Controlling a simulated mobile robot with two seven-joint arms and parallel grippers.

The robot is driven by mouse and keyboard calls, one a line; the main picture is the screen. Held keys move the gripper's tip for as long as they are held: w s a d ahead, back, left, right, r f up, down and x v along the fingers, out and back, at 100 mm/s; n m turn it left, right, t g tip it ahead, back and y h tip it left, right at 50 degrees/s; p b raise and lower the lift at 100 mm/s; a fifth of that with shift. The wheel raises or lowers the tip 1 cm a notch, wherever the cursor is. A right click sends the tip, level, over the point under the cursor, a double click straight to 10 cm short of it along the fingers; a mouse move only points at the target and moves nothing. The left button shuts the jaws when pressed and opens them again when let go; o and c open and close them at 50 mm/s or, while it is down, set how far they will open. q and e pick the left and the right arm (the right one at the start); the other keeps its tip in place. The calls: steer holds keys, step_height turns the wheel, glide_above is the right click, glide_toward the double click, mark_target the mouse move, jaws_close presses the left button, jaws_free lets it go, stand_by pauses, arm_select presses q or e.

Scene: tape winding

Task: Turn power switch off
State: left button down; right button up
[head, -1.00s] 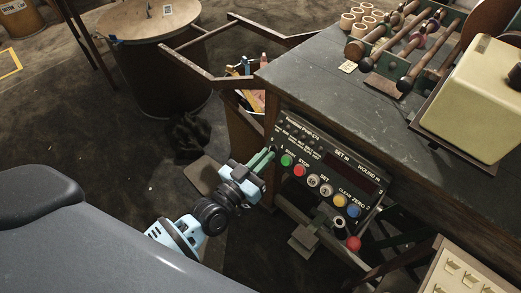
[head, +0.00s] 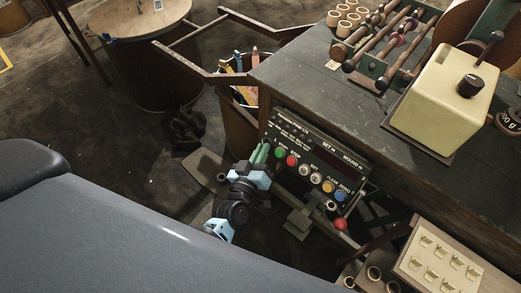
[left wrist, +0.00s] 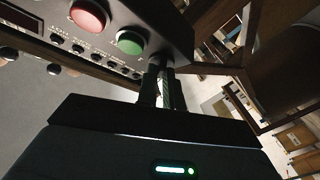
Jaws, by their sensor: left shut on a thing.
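The control panel (head: 312,143) is mounted on the side of the workbench, with a row of coloured buttons. My left gripper (head: 262,152) is at the panel's left end, beside the green button (head: 281,152). In the left wrist view, the fingers (left wrist: 160,78) are close together at the panel's corner, next to the green button (left wrist: 130,41) and the red button (left wrist: 88,15). They are shut on the power switch, which is mostly hidden between the fingertips. Its on or off position cannot be told. My right gripper is not in view.
The dark workbench (head: 320,90) carries a cream-coloured machine (head: 445,95) and a rack of rollers. A round red knob (head: 341,224) is below the panel. A light tray (head: 440,260) stands at the lower right. A bin of coloured items (head: 240,75) stands left of the bench.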

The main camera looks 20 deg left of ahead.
arm_select(q)
steer(key=c, duration=1.5)
jaws_free()
steer(key=shift+c, duration=0.2)
steer(key=s+p, duration=0.2)
steer(key=s, duration=0.6)
